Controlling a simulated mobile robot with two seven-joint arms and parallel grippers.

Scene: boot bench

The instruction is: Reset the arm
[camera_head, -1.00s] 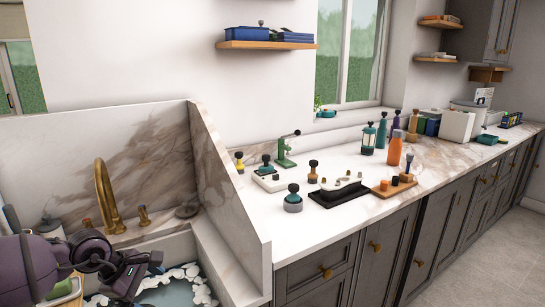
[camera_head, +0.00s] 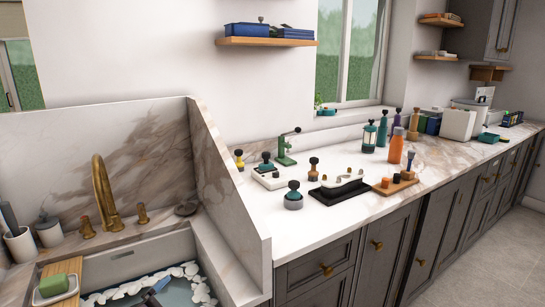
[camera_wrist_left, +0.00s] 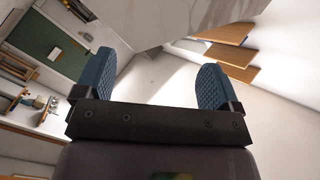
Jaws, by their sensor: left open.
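My left gripper (camera_wrist_left: 154,80) shows in the left wrist view with its two blue ridged fingers spread wide apart. Nothing is between them; only pale wall and surfaces show beyond. In the head view my left arm is out of sight.
The sink (camera_head: 185,250) at the lower left holds foam, water and a partly hidden bluish item I cannot identify. A soap dish (camera_head: 68,293) and brass faucet (camera_head: 104,190) stand by it. A marble divider (camera_head: 228,195) separates it from the counter (camera_head: 255,215) with bottles and stamp-like tools.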

